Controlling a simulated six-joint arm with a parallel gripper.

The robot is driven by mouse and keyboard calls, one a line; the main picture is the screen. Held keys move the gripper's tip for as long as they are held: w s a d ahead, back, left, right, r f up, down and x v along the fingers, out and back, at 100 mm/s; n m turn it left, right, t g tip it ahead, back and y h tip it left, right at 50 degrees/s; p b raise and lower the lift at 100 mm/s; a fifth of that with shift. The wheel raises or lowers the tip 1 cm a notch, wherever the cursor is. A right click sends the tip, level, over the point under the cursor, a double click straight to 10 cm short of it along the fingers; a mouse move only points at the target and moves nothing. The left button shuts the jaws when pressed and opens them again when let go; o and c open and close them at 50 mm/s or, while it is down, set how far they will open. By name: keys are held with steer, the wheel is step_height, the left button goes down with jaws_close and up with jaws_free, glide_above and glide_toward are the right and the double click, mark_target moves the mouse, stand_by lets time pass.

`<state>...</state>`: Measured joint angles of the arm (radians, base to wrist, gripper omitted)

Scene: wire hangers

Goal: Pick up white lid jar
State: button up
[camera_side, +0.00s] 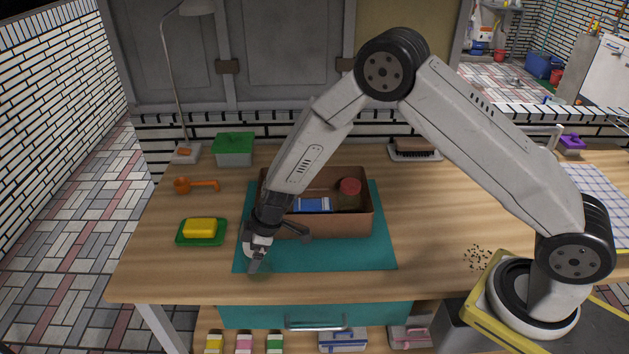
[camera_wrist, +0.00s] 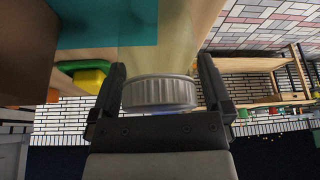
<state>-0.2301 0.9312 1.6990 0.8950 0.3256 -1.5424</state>
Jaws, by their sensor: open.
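In the wrist view, the white lid jar (camera_wrist: 160,92) sits between the two fingers of my gripper (camera_wrist: 161,68), with its ribbed white-grey lid facing the camera and its clear body pointing away. The fingers are open on either side of the lid; a small gap shows by the right finger. In the side view, my gripper (camera_side: 258,262) is low over the front left part of the teal mat (camera_side: 330,256), in front of the brown box's left corner. There the jar is mostly hidden by my gripper and hard to make out.
The brown box (camera_side: 345,222) holds a red-lidded jar (camera_side: 350,187) and a blue-and-white item (camera_side: 312,205). A yellow block (camera_side: 200,228) on a green dish (camera_side: 181,238) stands left of the mat. An orange scoop (camera_side: 190,186) and green-lidded container (camera_side: 234,152) are behind.

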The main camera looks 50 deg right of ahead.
steer(key=c, duration=1)
steer(key=shift+c, duration=0.2)
steer(key=shift+r, duration=0.2)
steer(key=shift+r, duration=0.8)
steer(key=s+d+r, duration=0.1)
steer(key=s+r, duration=0.3)
steer(key=r, duration=0.2)
steer(key=shift+s+r, duration=0.2)
steer(key=shift+r, duration=0.15)
steer(key=s+d+r, duration=0.2)
steer(key=s+r, duration=0.2)
steer(key=s, duration=0.5)
steer(key=shift+d+r, duration=0.2)
steer(key=shift+d, duration=0.15)
